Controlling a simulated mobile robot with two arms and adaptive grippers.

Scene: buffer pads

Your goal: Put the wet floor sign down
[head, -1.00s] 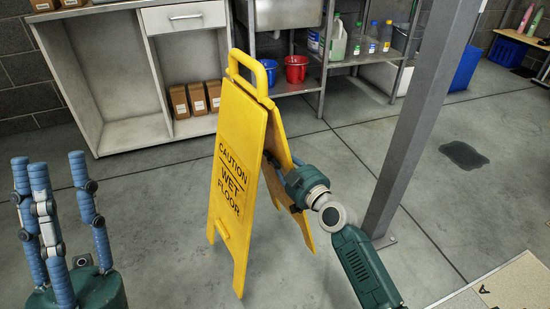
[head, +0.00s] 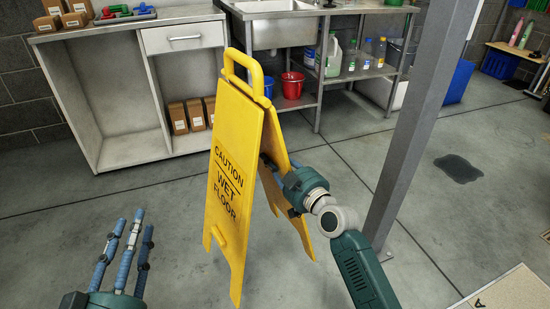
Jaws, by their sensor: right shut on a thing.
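The yellow wet floor sign (head: 225,200) stands spread in an A shape in the middle of the head view, its front panel reading "CAUTION WET FLOOR". My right gripper (head: 270,172) is shut on the sign from the right side, between its two panels; its fingertips are mostly hidden by the sign. Whether the sign's feet touch the floor I cannot tell. My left gripper (head: 128,250) is at the lower left, apart from the sign, with its blue fingers spread and empty.
A grey post (head: 420,120) rises just right of my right arm. A dark wet patch (head: 457,168) lies on the floor beyond it. A cabinet (head: 120,90) and a sink bench (head: 320,20) stand behind the sign. Red (head: 291,86) and blue buckets sit under the sink.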

